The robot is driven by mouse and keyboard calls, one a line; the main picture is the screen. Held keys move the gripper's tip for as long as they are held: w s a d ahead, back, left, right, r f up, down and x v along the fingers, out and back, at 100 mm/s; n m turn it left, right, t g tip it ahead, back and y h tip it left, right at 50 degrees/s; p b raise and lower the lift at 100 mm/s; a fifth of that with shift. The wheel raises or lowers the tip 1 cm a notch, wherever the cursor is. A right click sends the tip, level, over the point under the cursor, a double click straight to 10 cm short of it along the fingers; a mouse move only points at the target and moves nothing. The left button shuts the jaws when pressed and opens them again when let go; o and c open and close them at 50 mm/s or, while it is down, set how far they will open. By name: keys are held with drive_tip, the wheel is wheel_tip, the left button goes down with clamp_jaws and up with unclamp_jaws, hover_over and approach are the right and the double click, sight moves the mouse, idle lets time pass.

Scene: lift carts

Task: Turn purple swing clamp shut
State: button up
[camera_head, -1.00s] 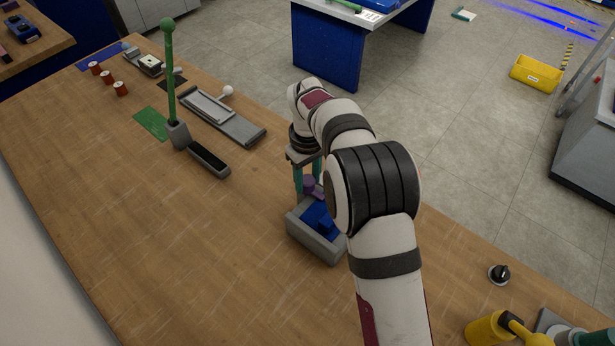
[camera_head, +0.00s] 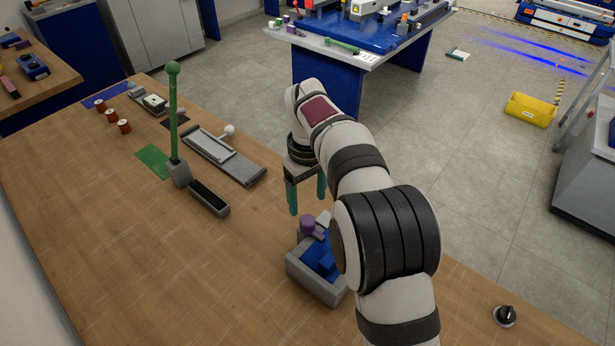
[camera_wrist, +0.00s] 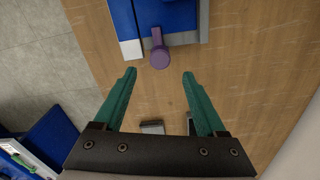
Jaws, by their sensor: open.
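The purple swing clamp (camera_head: 308,224) sits at the far end of a grey fixture (camera_head: 313,285) holding a blue block (camera_head: 327,264). In the wrist view the clamp (camera_wrist: 159,48) shows a round purple end and a short arm pointing up the picture over the blue part (camera_wrist: 176,13). My gripper (camera_head: 307,205) has two green fingers, apart and empty, above the bench just beyond the clamp. In the wrist view the fingertips (camera_wrist: 159,75) point toward the clamp but are clear of it. My arm hides the fixture's right side in the head view.
A green upright lever (camera_head: 173,110), a grey slide plate (camera_head: 225,158) and several red spools (camera_head: 112,115) stand farther left on the wooden bench. A black knob (camera_head: 505,316) lies at the right edge. The bench's left front is clear.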

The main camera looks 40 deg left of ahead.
sight(308, 220)
wheel_tip(308, 220, up, 8)
drive_tip(key=shift+d, duration=0.1)
idle(0.4)
